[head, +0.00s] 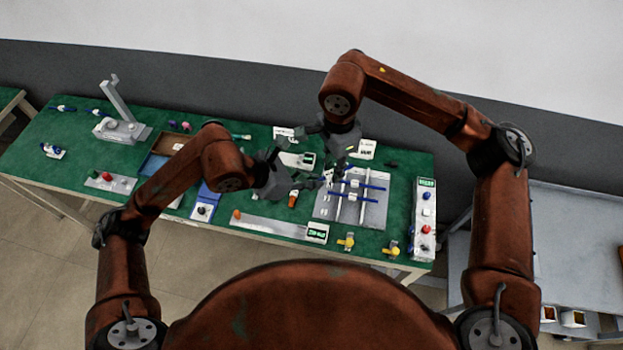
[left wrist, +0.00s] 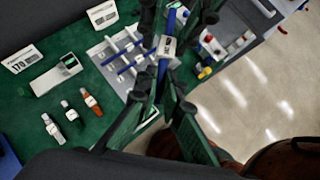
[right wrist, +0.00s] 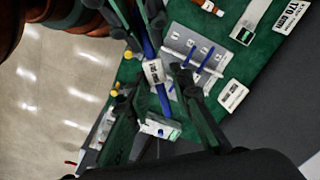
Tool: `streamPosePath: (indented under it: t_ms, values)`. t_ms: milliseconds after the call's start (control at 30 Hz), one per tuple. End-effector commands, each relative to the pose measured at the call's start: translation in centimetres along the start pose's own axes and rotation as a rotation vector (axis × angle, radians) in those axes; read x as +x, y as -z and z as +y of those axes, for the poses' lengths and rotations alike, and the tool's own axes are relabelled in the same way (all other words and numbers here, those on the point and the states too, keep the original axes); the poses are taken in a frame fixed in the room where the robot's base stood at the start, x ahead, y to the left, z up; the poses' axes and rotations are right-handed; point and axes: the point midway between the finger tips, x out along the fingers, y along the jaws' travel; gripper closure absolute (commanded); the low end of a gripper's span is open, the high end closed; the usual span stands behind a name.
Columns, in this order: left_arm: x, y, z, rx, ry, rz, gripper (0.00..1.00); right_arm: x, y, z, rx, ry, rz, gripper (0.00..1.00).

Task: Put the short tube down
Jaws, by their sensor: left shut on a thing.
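A blue tube with a white label, which I take for the short tube, is held in the air; in the left wrist view its label (left wrist: 167,46) faces the camera, and it also shows in the right wrist view (right wrist: 153,72). My left gripper (left wrist: 157,88) is shut on one end of the tube. My right gripper (right wrist: 160,82) has its fingers apart on both sides of the other end, with gaps beside the tube. In the head view my left gripper (head: 314,182) and right gripper (head: 328,162) meet beside the grey plate and mostly hide the tube.
The grey plate (head: 325,209) carries blue tubes across white rails. A long grey gauge (head: 268,224) lies in front, an orange-capped part (head: 293,199) left of the plate. Yellow parts (head: 347,242) and a white control strip (head: 424,208) stand right. Some green tabletop is bare.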

Motion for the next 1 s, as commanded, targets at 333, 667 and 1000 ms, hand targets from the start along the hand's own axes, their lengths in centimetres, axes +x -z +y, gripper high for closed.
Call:
streamPosePath:
  t_ms: [333,667,1000]
  values:
    - [0.0,0.0,0.0,0.000,-0.001,0.000,1.00,0.0,0.0,0.0,0.000,-0.001,0.000,0.65]
    - [0.0,0.0,0.1,0.000,-0.001,0.000,1.00,-2.1,0.0,-0.1,0.000,0.002,0.001,0.65]
    - [0.0,0.0,0.1,0.000,-0.001,0.000,1.00,-9.0,0.0,-0.1,0.001,0.002,0.000,0.65]
